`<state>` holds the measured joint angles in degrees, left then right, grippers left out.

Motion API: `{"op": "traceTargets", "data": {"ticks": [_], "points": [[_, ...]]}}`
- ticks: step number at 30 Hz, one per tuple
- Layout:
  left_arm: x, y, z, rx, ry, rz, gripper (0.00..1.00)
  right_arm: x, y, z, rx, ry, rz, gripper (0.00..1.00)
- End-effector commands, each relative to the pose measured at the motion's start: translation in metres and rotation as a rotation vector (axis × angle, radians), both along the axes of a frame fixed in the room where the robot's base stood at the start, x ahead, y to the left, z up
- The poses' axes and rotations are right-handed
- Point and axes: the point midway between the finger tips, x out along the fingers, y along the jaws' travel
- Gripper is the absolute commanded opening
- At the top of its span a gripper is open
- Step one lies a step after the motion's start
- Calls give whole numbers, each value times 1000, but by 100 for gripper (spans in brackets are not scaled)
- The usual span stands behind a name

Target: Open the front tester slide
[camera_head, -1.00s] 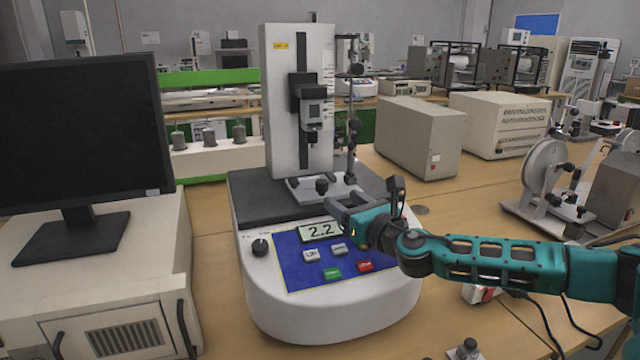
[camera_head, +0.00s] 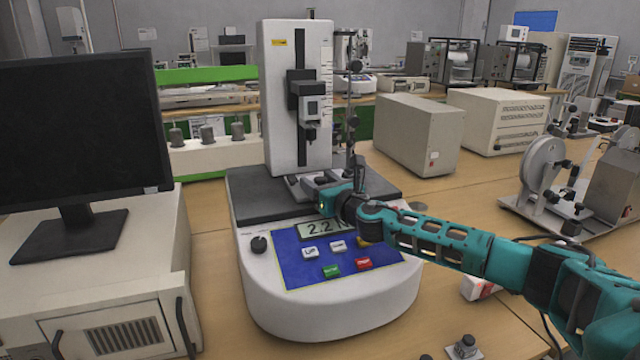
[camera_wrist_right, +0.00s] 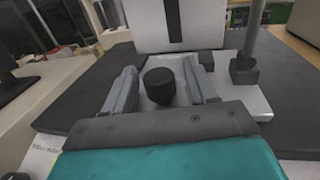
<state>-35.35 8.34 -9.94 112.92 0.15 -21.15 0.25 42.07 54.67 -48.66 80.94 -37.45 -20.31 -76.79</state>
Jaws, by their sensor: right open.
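The tester (camera_head: 330,310) is a white machine with a dark top plate, an upright column (camera_head: 284,120) and a blue panel with a display and buttons. Its front slide (camera_wrist_right: 230,105) is a light metal plate at the foot of the column, with a round black knob (camera_wrist_right: 159,86) on its front. My right gripper (camera_wrist_right: 160,90) is open, its two grey fingers on either side of the knob, not visibly closed on it. In the head view the right gripper (camera_head: 312,186) covers the knob and much of the slide. My left gripper is out of view.
A black monitor (camera_head: 80,130) stands on a white cabinet left of the tester. A thin rod with black clamps (camera_head: 353,120) rises beside the column, close to my right gripper. Beige boxes (camera_head: 418,133) stand behind right. The table right of the tester is partly clear.

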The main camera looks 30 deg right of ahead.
Motion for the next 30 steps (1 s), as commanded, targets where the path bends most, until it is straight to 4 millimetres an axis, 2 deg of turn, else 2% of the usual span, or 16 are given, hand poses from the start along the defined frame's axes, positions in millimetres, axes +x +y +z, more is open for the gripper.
{"op": "traceTargets", "data": {"ticks": [2, 19, 30], "points": [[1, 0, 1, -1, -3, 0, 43, 0, 0, 0, 0, 0, 0, 54], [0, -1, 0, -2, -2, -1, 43, 0, 0, 0, 0, 0, 0, 0], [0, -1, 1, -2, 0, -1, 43, -1, 0, 0, 0, 1, 0, 0]]}}
